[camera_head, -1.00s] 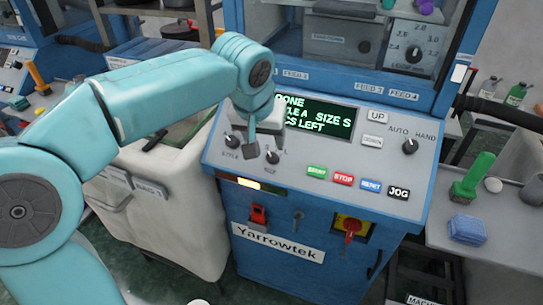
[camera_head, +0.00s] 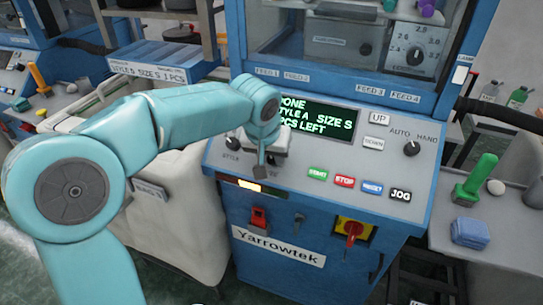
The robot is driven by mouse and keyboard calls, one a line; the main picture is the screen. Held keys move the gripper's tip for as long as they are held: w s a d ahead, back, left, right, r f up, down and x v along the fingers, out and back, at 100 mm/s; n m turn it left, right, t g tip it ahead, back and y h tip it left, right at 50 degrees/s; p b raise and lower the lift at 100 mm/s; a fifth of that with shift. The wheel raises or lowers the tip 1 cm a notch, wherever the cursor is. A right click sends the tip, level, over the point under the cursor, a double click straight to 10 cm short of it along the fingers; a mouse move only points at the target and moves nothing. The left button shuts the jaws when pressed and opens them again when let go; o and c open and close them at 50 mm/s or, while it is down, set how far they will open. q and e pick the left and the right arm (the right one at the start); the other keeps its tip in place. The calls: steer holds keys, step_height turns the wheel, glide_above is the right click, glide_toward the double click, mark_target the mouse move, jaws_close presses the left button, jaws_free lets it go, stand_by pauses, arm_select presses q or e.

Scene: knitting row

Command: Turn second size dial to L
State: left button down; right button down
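The blue knitting machine's sloping control panel (camera_head: 330,150) faces me. Its screen (camera_head: 313,120) shows green text including "STYLE A" and "SIZE S". The dark style dial (camera_head: 232,144) shows at the panel's left. The size dial beside it is hidden behind my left gripper, so its pointer cannot be read. My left gripper (camera_head: 262,168) points down at that spot, low over the panel. Its fingers are seen from behind, and I cannot tell whether they are open, shut or touching the dial. My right gripper is out of view.
START (camera_head: 317,174), STOP (camera_head: 344,181) and JOG (camera_head: 400,195) buttons lie right of my gripper. An AUTO/HAND knob (camera_head: 411,148) is further right. A red switch (camera_head: 353,229) is on the front below. A side table (camera_head: 440,220) holds a green cone and blue cloth.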

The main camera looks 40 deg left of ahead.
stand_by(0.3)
arm_select(q)
steer(key=m+y, duration=0.1)
steer(key=m, duration=0.2)
steer(key=shift+m, duration=0.4)
steer(key=m+y, duration=0.1)
steer(key=m, duration=0.2)
steer(key=shift+d, duration=0.1)
steer(key=m+t+y+b, duration=0.1)
steer(key=m, duration=0.4)
steer(key=shift+b, duration=0.3)
steer(key=shift+m+t+y+b, duration=0.4)
steer(key=shift+m+t+b, duration=0.15)
steer(key=shift+m, duration=1.95)
steer(key=c, duration=0.8)
jaws_free()
steer(key=shift+c, duration=0.2)
steer(key=shift+s, duration=0.1)
